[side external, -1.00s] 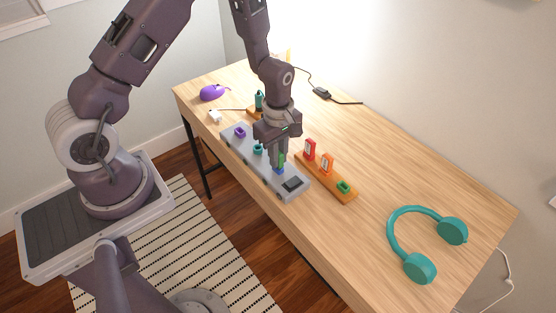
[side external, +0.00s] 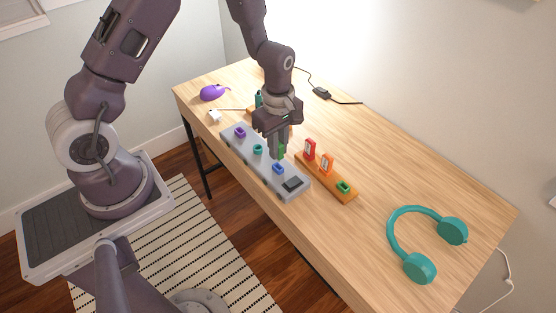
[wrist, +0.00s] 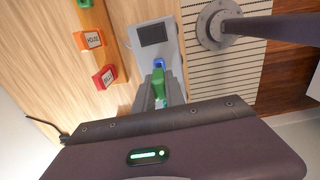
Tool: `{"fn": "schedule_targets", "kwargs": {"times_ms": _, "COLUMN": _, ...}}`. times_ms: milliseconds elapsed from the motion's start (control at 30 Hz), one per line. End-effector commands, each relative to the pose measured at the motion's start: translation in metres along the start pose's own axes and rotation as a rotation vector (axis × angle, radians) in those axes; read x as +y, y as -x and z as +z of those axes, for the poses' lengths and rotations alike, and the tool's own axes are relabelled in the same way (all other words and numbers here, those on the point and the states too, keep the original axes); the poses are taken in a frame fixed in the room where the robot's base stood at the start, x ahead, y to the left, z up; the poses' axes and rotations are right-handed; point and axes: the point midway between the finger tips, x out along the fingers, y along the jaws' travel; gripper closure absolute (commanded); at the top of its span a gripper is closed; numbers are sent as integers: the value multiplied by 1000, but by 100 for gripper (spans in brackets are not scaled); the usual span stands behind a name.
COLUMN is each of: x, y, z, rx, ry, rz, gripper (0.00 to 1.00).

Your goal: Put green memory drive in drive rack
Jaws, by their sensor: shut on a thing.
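My gripper (side external: 277,150) is shut on the green memory drive (side external: 282,151) and holds it just above the grey hub, by the blue socket (side external: 278,168). In the wrist view the green drive (wrist: 158,80) shows between the fingers, near the blue socket (wrist: 159,63). The orange drive rack (side external: 333,184) lies to the right of the grey hub. It holds a red drive (side external: 310,149) and an orange drive (side external: 327,163) upright. Its green socket (side external: 344,186) at the near end is empty.
The grey hub (side external: 255,168) has purple and teal sockets and a dark square pad (side external: 293,183). Teal headphones (side external: 426,240) lie at the right. A purple mouse (side external: 212,92) and a white plug (side external: 214,117) lie at the far left. The table's middle right is clear.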

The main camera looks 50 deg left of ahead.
Motion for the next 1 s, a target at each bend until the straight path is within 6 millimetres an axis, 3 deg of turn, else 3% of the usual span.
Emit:
{"fn": "schedule_targets", "kwargs": {"times_ms": 500, "x": 1, "y": 46, "z": 0, "rx": 1, "ry": 0, "rz": 3, "gripper": 100}}
{"fn": "schedule_targets", "kwargs": {"times_ms": 867, "x": 1, "y": 50, "z": 1, "rx": 0, "ry": -1, "rz": 0, "gripper": 100}}
{"fn": "schedule_targets", "kwargs": {"times_ms": 1000, "x": 21, "y": 46, "z": 17, "rx": 0, "ry": -11, "rz": 2, "gripper": 100}}
